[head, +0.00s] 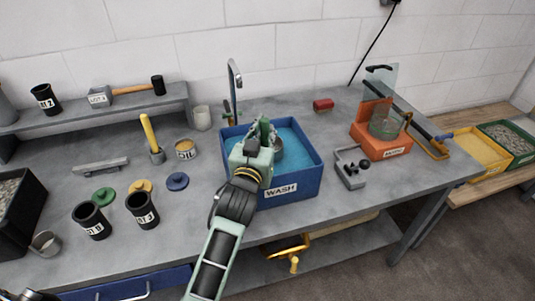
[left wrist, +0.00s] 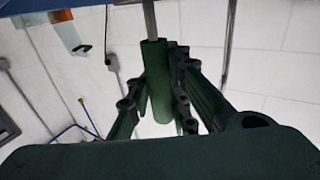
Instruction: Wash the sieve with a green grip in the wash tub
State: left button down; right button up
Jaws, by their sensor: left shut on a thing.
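The blue wash tub (head: 305,184), labelled WASH, stands near the middle of the bench and holds blue water. My left gripper (head: 262,135) is over the tub. It is shut on the green grip of the sieve, which shows between the fingers in the left wrist view (left wrist: 157,85), with a thin metal rod running up from it. A round greyish part of the sieve (head: 279,149) shows inside the tub beside the gripper, partly hidden by it. I cannot tell how deep it sits in the water. My right gripper is not in view.
A tap (head: 235,78) rises behind the tub's left corner. A grey device (head: 350,168) and an orange unit with a glass bowl (head: 372,144) stand to the right.

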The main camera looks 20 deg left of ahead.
pick_arm(q)
notch_tip(320, 180, up, 9)
jog(key=p, duration=0.7)
jog(key=shift+f, duration=0.25)
dwell(0.5)
